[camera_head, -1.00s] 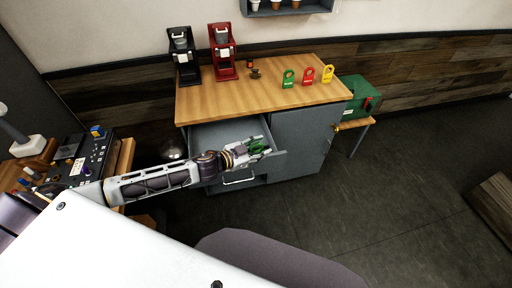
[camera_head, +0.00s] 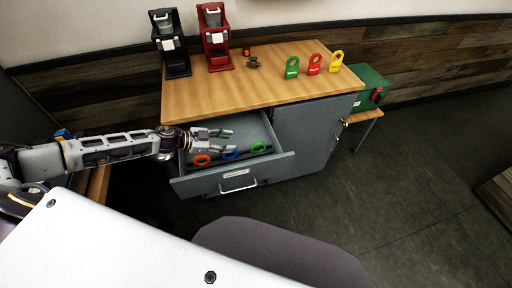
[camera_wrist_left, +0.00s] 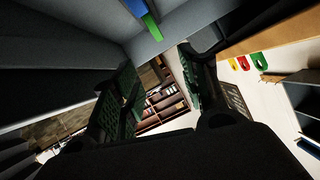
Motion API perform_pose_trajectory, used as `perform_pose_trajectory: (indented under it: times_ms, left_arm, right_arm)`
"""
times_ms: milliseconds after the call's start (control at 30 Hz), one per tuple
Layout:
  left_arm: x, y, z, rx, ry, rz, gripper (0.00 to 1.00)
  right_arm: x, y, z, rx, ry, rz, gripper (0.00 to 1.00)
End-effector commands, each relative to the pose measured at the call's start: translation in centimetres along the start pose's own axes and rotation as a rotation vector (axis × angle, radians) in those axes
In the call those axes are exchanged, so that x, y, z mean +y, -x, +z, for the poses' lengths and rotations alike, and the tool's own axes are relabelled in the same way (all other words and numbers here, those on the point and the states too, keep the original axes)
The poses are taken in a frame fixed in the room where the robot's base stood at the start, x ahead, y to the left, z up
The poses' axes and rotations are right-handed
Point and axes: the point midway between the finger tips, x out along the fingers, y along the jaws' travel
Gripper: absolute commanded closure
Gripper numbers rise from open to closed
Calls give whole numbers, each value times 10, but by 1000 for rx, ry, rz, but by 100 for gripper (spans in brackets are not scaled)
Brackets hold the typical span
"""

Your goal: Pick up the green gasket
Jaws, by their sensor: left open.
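The green gasket (camera_head: 258,147) is a small ring at the right end of a row in the open drawer (camera_head: 244,176). A blue gasket (camera_head: 230,153) and an orange gasket (camera_head: 201,160) sit to its left. My left gripper (camera_head: 228,140) is open and empty over the drawer, left of the green gasket and apart from it. The left wrist view shows the open fingers (camera_wrist_left: 160,95) with nothing between them; a green strip (camera_wrist_left: 152,28) and a blue one at its top edge may be gaskets. My right gripper is not in view.
The wooden countertop (camera_head: 225,95) lies above and behind the drawer. A black brewer (camera_head: 169,45), a red brewer (camera_head: 214,40) and green, red and yellow tags stand on it. A green box (camera_head: 368,88) stands at right.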

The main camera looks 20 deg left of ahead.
Motion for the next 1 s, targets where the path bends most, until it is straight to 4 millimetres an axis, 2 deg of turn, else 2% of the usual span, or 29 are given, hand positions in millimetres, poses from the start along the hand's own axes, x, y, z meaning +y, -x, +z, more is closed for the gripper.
perform_pose_trajectory:
  times_ms: [267, 600, 1000]
  left_arm:
    - [0, 2, 6, -5, 0, 9, 56]
    - [0, -1, 5, -5, 1, 8, 56]
    - [0, -28, 5, -4, 0, 8, 56]
  right_arm:
    - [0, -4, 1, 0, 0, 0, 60]
    - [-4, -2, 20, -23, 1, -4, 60]
    - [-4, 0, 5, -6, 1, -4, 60]
